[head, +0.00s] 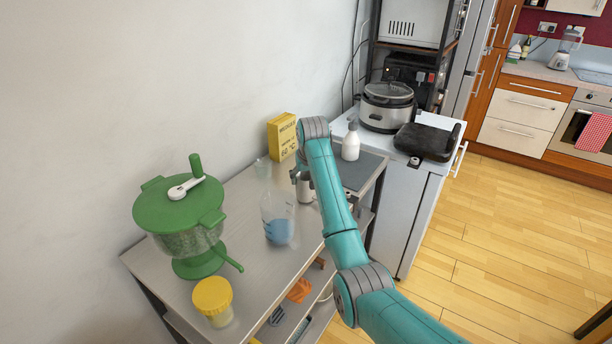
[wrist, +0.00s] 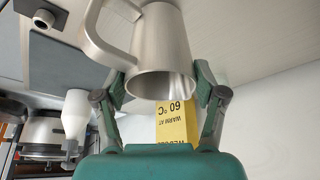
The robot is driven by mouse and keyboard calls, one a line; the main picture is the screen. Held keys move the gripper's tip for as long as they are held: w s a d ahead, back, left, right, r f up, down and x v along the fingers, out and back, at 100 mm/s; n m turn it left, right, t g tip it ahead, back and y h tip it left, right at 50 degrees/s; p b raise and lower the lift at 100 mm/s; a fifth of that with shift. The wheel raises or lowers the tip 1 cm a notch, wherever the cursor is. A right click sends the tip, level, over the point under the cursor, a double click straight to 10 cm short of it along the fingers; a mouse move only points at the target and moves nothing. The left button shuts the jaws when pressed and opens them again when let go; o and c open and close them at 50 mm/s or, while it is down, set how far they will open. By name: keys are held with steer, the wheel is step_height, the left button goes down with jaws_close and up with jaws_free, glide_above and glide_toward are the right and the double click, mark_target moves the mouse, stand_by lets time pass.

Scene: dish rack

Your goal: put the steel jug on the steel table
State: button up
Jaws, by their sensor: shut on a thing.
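The steel jug (wrist: 160,55) is upright between the two fingers of my gripper (wrist: 160,98), which is shut on it near the rim; its handle sticks out to the left in the wrist view. That view is upside down, with the jug's open mouth towards the bottom. In the head view the jug (head: 305,190) is partly hidden by my arm, over the far end of the steel table (head: 262,275). I cannot tell whether its base touches the tabletop, which also shows in the wrist view (wrist: 250,40).
Near the jug stand a yellow box (head: 282,137), a small clear glass (head: 262,168), a clear beaker with blue liquid (head: 278,228) and a white bottle (head: 351,142). A green salad spinner (head: 180,215) and a yellow-lidded jar (head: 213,298) are nearer. The front-middle tabletop is bare.

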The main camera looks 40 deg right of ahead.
steer(key=shift+f, duration=0.3)
stand_by(0.5)
steer(key=o, duration=1.4)
steer(key=shift+c, duration=0.2)
steer(key=v, duration=1.2)
jaws_close()
stand_by(0.4)
